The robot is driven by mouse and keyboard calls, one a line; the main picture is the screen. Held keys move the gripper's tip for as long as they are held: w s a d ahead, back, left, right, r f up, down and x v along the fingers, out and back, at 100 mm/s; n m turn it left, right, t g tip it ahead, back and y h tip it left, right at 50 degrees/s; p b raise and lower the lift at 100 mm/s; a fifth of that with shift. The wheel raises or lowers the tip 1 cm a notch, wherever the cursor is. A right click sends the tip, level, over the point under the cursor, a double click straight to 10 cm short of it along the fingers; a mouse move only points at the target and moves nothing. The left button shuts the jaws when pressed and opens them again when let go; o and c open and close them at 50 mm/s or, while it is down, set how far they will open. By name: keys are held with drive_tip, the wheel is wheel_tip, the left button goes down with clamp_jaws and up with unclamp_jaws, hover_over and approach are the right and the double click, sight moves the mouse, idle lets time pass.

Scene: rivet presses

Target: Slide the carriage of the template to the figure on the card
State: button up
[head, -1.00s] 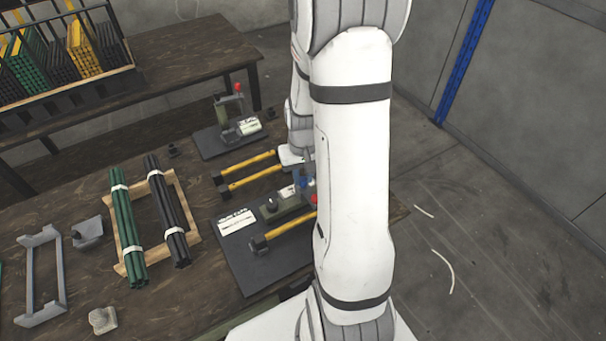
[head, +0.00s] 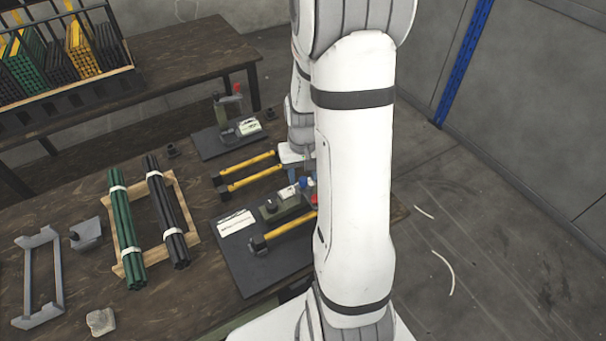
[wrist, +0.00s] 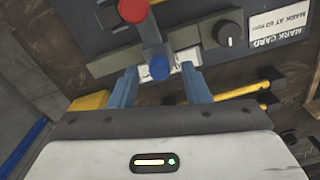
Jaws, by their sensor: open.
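The template is a grey-green bar on a dark plate. In the wrist view its rail (wrist: 112,62) crosses the upper middle, with a black knob (wrist: 229,33) at the right. A grey slider piece, apparently the carriage (wrist: 151,34), crosses it, with a red knob (wrist: 133,10) and a blue knob (wrist: 160,68). A pale scale strip shows partly behind the blue knob. My gripper (wrist: 159,69) is open, its blue fingers either side of the blue knob, with gaps visible. The white card (wrist: 280,28) reads "MARK AT 60 mm"; in the head view the card (head: 237,222) lies on the plate.
Yellow-handled bars (head: 252,178) lie behind the plate. Another device (head: 230,125) stands on a dark base further back. Green rods (head: 126,235) and black rods (head: 166,212) rest on a wooden frame to the left. My arm hides the right part of the template in the head view.

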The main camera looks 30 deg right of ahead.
wheel_tip(320, 180, up, 7)
drive_tip(key=shift+r, duration=0.1)
idle(0.6)
